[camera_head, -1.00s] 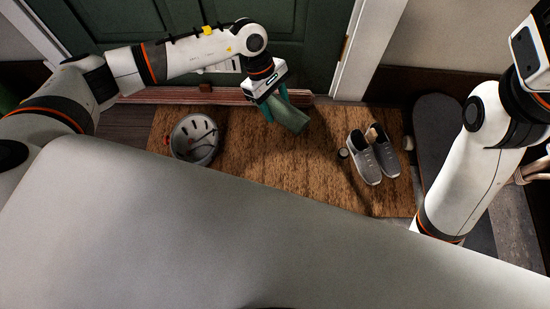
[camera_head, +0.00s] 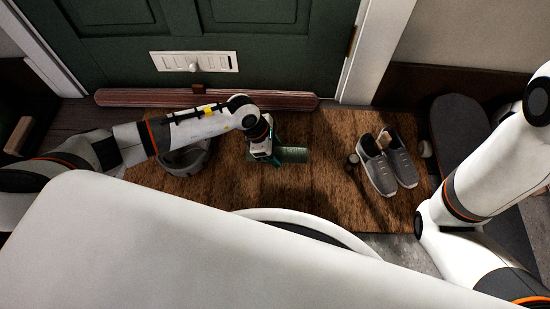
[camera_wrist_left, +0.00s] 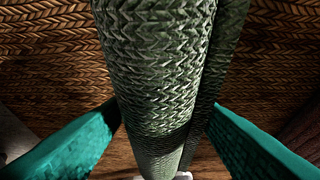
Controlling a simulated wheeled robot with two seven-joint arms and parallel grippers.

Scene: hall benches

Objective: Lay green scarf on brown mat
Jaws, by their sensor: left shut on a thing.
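The green scarf (camera_head: 293,155) is a rolled, knitted bundle over the middle of the brown mat (camera_head: 230,188). My left gripper (camera_head: 268,158) reaches down from the left and is shut on the scarf. In the left wrist view the scarf (camera_wrist_left: 155,75) runs between the two teal fingers, with woven mat (camera_wrist_left: 48,60) behind it. The scarf is at or just above the mat; I cannot tell whether it touches. My right arm shows at the right, but its gripper is out of view.
Grey shoes (camera_head: 378,168) stand on the mat's right part, with a small round thing (camera_head: 352,159) beside them. A pale helmet (camera_head: 183,160) is partly hidden behind my left arm. A dark skateboard (camera_head: 462,135) lies right of the mat. A green door (camera_head: 270,35) stands behind.

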